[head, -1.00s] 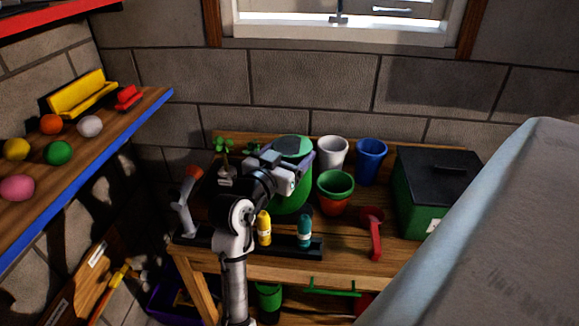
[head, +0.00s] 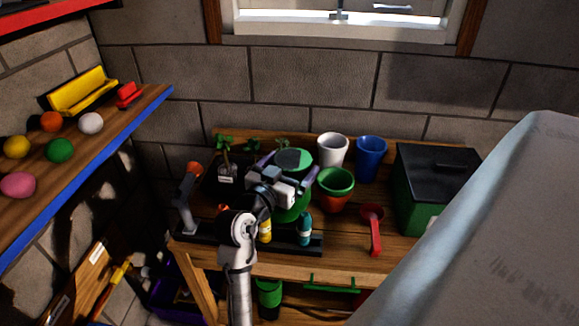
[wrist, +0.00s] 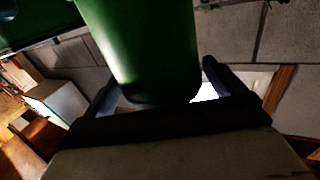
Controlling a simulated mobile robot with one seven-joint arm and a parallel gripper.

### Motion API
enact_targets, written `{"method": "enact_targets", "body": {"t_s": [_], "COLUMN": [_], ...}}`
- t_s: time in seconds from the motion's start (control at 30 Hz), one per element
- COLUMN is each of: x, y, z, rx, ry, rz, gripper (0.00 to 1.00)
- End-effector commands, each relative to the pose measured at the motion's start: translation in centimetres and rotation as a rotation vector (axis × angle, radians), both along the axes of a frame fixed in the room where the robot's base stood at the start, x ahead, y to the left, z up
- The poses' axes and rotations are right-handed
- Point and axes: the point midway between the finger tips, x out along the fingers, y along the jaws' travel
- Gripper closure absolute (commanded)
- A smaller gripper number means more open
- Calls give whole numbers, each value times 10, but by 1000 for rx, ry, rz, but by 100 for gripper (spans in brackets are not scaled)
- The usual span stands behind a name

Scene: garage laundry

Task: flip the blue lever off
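The blue-teal lever (head: 304,230) stands upright at the right end of a black base strip (head: 284,245) on the wooden bench in the head view. A yellow lever (head: 265,231) stands to its left, partly hidden by my arm. My gripper (head: 288,167) is above and behind these levers. Its two fingers are spread, one on each side of a green container (head: 293,208). The wrist view shows the green container (wrist: 145,45) between and beyond the spread fingers, and no lever. I cannot tell whether the fingers touch it.
A grey handle with an orange tip (head: 188,195) stands left on the strip. Right of my gripper are a green pot (head: 335,182), a white cup (head: 332,150), a blue cup (head: 370,155), a red scoop (head: 374,230) and a lidded green box (head: 410,205). A brick wall is behind.

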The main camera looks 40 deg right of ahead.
Motion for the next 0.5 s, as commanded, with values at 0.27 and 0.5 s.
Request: {"method": "enact_targets", "body": {"t_s": [0.27,0.5], "x": [0,-6], "y": [0,20], "z": [1,-1], "rx": [0,-2], "ry": [0,0], "rz": [0,2], "gripper": [3,3]}}
